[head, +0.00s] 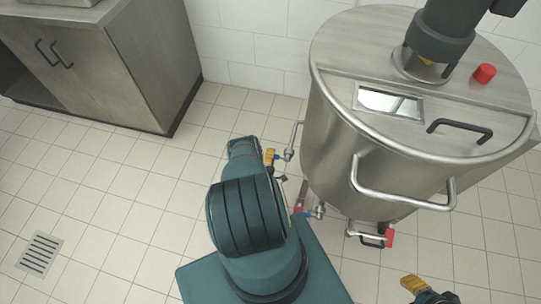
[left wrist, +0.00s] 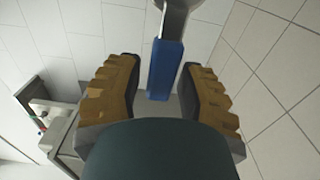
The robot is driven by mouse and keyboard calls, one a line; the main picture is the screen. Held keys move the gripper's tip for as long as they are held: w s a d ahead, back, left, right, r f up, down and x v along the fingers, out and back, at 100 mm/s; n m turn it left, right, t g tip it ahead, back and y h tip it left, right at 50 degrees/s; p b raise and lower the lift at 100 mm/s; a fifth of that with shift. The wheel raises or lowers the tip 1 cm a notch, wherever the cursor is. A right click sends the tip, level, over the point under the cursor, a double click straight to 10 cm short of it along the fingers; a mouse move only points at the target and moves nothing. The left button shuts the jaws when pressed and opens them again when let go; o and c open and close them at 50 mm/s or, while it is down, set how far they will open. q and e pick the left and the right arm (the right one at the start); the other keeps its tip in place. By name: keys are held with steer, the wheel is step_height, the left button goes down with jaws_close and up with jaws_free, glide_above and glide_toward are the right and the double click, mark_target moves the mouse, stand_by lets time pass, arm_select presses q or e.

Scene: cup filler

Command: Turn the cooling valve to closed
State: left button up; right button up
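A steel tank (head: 350,150) stands at the right in the head view, with small valves on its left side. A blue valve handle (left wrist: 165,68), probably the cooling valve's, shows in the left wrist view, on a grey metal stem. My left gripper (head: 270,157) is beside the upper side valve in the head view, partly hidden by my arm. My right gripper (head: 413,284) shows only in part at the bottom right.
A red valve handle (head: 299,211) sits lower on the tank's side. Another red-ended fitting (head: 390,238) is below the tank's front rail (head: 405,200). A steel cabinet (head: 130,65) stands at the upper left. The tiled floor between has free room around a drain (head: 40,254).

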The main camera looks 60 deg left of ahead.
arm_select(q)
steer(key=shift+o, duration=0.4)
steer(key=shift+s+d, duration=0.15)
steer(key=shift+d, duration=0.05)
steer(key=v, duration=1.1)
steer(key=shift+s+d, duration=0.2)
stand_by(0.9)
